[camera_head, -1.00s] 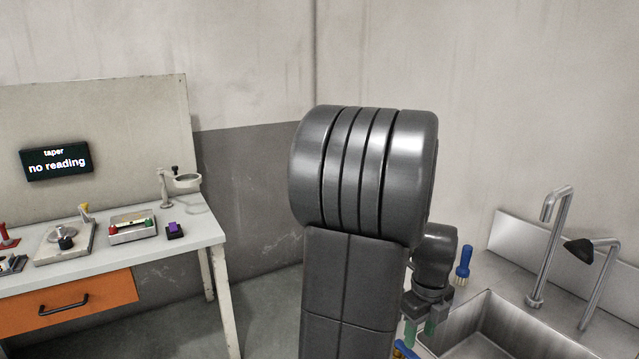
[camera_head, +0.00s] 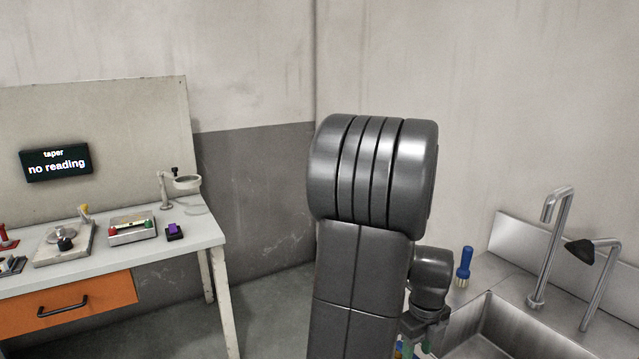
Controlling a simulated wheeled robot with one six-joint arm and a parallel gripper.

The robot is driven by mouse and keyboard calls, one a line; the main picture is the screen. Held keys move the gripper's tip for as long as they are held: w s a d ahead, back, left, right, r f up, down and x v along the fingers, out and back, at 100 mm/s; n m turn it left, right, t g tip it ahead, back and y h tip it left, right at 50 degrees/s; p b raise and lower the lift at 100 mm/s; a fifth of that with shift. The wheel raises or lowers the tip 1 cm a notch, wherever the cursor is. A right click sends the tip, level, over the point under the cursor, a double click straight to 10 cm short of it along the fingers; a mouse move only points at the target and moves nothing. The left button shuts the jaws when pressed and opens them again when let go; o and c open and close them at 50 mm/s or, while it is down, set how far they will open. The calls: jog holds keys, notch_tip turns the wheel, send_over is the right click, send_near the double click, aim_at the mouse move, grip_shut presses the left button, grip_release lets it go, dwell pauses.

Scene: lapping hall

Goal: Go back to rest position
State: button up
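My arm fills the middle of the view, its big dark elbow raised in front of the wall corner. My gripper (camera_head: 414,345) is low behind the arm, by the left edge of the sink unit. Green fingers show only partly there, and the lower part is cut off by the arm and the frame edge. I cannot tell whether it is open or shut, or whether it holds anything.
A steel sink (camera_head: 505,325) with bent taps (camera_head: 550,245) is at right, with a blue-handled brush (camera_head: 464,266) behind my wrist. At left stands a workbench (camera_head: 190,243) with instruments, an orange drawer (camera_head: 75,303) and a display (camera_head: 56,162) reading "no reading".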

jog(key=shift+f, duration=0.9)
jog(key=shift+w+d+r+n, duration=0.1)
jog(key=shift+w+d+n, duration=0.1)
jog(key=shift+n, duration=0.4)
jog(key=shift+w+d+r+n, duration=0.1)
jog(key=shift+d+n, duration=0.1)
jog(key=shift+n, duration=0.4)
